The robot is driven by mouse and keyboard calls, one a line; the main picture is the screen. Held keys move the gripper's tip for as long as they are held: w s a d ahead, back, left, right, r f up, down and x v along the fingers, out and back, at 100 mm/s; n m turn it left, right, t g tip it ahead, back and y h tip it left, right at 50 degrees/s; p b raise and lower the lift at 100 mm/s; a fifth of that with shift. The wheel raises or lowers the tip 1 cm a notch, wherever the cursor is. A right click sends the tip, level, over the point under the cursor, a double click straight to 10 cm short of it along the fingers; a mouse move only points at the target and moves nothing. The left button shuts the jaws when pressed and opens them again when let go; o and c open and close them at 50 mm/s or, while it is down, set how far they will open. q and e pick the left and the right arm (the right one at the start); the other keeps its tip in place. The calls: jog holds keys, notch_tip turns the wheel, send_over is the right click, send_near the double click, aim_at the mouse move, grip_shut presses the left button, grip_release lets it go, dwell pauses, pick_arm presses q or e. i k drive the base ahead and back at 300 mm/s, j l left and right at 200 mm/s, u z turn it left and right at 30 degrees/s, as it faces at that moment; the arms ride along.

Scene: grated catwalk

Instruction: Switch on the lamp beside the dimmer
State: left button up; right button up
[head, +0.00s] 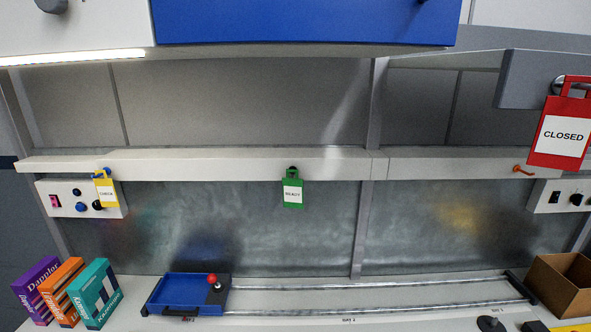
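A white control box (48,187) on the left, under the shelf rail, carries a red rocker switch (55,201) and several dark and blue knobs or buttons (81,207). A second white control box (541,208) at the right edge carries a black rocker switch (555,197) and dark knobs (576,199); the picture cuts it off. No marking readable here tells which knob is the dimmer. A light strip (75,57) under the upper left cabinet glows white. Neither of my grippers is in view.
A yellow CHECK tag (106,194) hangs partly over the left box. A green tag (293,194) and red CLOSED tag (562,134) hang farther right. Boxes (96,292), a blue tray (187,286) on rails and a cardboard box (562,286) stand below. The bench middle looks mostly clear.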

aim_at(54, 203)
jog(key=u, duration=1.4)
jog(key=i+j+z, duration=0.25)
jog(key=j, duration=0.35)
jog(key=i+j+z, duration=0.25)
jog(key=j, duration=0.35)
jog(key=j+z, duration=0.3)
jog(key=j, duration=0.35)
jog(key=i+j+z, duration=0.1)
jog(key=j+z, duration=0.15)
jog(key=j, duration=0.45)
